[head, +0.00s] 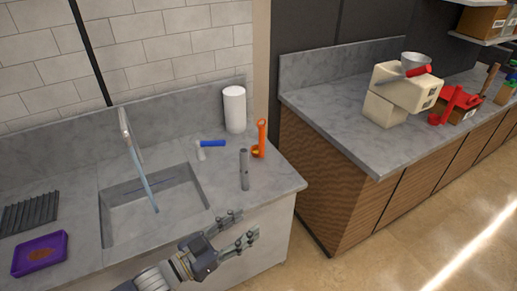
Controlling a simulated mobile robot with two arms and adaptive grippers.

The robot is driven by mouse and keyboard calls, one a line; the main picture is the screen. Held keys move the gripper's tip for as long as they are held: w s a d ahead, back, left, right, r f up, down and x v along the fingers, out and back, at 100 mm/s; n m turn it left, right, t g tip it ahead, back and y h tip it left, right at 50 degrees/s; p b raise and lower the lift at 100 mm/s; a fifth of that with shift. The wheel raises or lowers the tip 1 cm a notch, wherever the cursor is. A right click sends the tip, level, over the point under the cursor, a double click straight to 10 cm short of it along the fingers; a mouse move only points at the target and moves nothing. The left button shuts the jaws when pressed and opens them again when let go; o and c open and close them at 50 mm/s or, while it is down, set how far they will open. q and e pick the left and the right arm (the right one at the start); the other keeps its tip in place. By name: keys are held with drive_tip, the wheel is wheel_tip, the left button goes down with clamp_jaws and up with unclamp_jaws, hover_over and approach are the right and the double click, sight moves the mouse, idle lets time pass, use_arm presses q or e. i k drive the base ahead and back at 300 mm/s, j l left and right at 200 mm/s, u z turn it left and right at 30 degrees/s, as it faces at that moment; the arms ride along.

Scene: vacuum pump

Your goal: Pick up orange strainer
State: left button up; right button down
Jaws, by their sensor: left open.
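The orange strainer (262,139) stands upright on the grey counter, right of the sink, with a ring at the top of its handle. A grey cylinder-like tool (244,169) stands just in front and to the left of it. My left gripper (245,227) is open and empty at the counter's front edge, below and in front of the strainer and apart from it. My right gripper is not in view.
A sink (152,208) with a tap lies left. A white paper roll (234,109) and a blue-handled tool (211,144) stand behind. A purple tray (40,254) lies far left. Another counter (335,130) with boxes is right, across a gap.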

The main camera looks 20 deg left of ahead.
sight(257, 151)
drive_tip(key=i+j, duration=0.25)
drive_tip(key=i, duration=0.2)
drive_tip(key=i+j, duration=0.3)
drive_tip(key=i, duration=0.2)
drive_tip(key=i+j, duration=0.25)
drive_tip(key=i, duration=0.2)
